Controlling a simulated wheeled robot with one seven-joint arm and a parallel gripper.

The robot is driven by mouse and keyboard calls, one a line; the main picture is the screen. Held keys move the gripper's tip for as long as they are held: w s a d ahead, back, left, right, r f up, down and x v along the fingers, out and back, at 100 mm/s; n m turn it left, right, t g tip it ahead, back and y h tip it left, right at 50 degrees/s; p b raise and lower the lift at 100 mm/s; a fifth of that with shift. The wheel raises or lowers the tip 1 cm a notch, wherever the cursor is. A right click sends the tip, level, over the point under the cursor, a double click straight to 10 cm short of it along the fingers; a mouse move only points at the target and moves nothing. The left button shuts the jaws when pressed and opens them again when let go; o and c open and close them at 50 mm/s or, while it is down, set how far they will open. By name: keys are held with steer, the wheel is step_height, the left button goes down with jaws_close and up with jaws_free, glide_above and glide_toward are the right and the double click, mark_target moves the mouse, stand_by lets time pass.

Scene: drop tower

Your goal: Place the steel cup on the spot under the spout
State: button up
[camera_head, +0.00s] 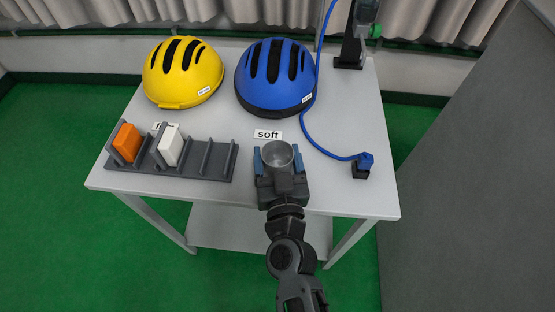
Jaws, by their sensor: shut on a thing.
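The steel cup (278,154) is a round grey cup, seen from above with its open mouth up. My gripper (279,160) is shut on it, with a blue finger pad on each side. The cup is over the near middle part of the table, just in front of a white label reading "soft" (268,134). I cannot tell whether the cup touches the table. At the back right, a dark stand with a grey and green fitting (367,18) is cut off by the top edge. I cannot make out a spout or a marked spot there.
On the grey table (340,195) stand a yellow helmet (183,73) and a blue helmet (275,77). A grey rack (205,160) holds an orange block (127,142) and a white block (170,145). A blue cable (312,125) runs to a blue plug (365,160) at the right.

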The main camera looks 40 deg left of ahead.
mark_target(278, 144)
steer(key=shift+r, duration=0.15)
steer(key=shift+r+p, duration=0.85)
steer(key=shift+p, duration=0.1)
step_height(278, 144, up, 3)
steer(key=p, duration=0.3)
steer(key=d+r+b, duration=0.1)
steer(key=d+r, duration=0.5)
steer(key=d, duration=0.6)
steer(key=w+d+f+m+t+h, duration=0.2)
steer(key=w+d+f+m+h, duration=0.15)
steer(key=d, duration=0.65)
steer(key=w+d+f+m+t+h, duration=0.1)
steer(key=w+d+f+m+h, duration=0.25)
steer(key=d, duration=0.65)
steer(key=w+d+f+m+t+h, duration=0.1)
steer(key=w+d+f+t+h, duration=0.25)
steer(key=d, duration=0.55)
steer(key=s+d+f+g+h, duration=0.1)
steer(key=s+d+f+h, duration=0.1)
steer(key=s+f, duration=0.3)
steer(key=shift+s+d+f+m, duration=0.25)
steer(key=shift+f+m, duration=0.15)
steer(key=shift+f, duration=0.45)
steer(key=shift+g, duration=0.25)
